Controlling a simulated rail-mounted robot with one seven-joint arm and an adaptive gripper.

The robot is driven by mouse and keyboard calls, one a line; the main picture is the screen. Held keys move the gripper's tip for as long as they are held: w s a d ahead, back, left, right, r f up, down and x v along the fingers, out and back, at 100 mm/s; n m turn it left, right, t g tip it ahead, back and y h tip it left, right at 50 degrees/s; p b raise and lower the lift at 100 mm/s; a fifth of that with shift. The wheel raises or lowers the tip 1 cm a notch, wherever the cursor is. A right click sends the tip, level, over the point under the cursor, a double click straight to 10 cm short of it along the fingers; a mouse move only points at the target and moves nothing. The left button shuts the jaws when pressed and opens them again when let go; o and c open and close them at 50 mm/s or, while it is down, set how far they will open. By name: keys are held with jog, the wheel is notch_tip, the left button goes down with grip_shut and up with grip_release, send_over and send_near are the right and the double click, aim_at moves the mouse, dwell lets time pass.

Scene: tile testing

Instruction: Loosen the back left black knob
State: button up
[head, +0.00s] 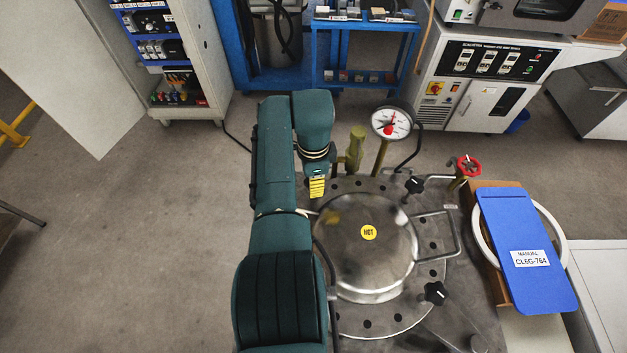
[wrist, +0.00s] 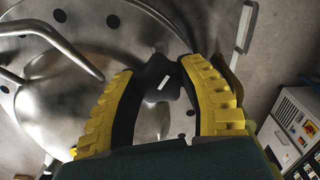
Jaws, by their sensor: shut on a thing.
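The round steel lid (head: 345,255) with a yellow HOT label sits in the lower middle of the head view. My gripper (head: 317,188) reaches down at the lid's back left edge, and there the arm and fingers hide the back left black knob. In the wrist view the yellow, black-padded fingers of my gripper (wrist: 160,72) are shut on that black knob (wrist: 162,80), which bears a white mark. Two other black knobs show in the head view, one at the back right (head: 414,185) and one at the front right (head: 434,292).
A pressure gauge (head: 391,123) and a yellow-green post (head: 355,150) stand close behind the lid. A bar handle (head: 450,235) and a red valve wheel (head: 468,165) are to the right. A blue manual (head: 525,280) lies further right. Open floor is at left.

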jog(key=n, duration=0.8)
jog(key=shift+f, duration=0.1)
jog(key=n, duration=0.3)
jog(key=shift+n, duration=2.2)
jog(key=o, duration=1.2)
jog(key=shift+o, duration=0.2)
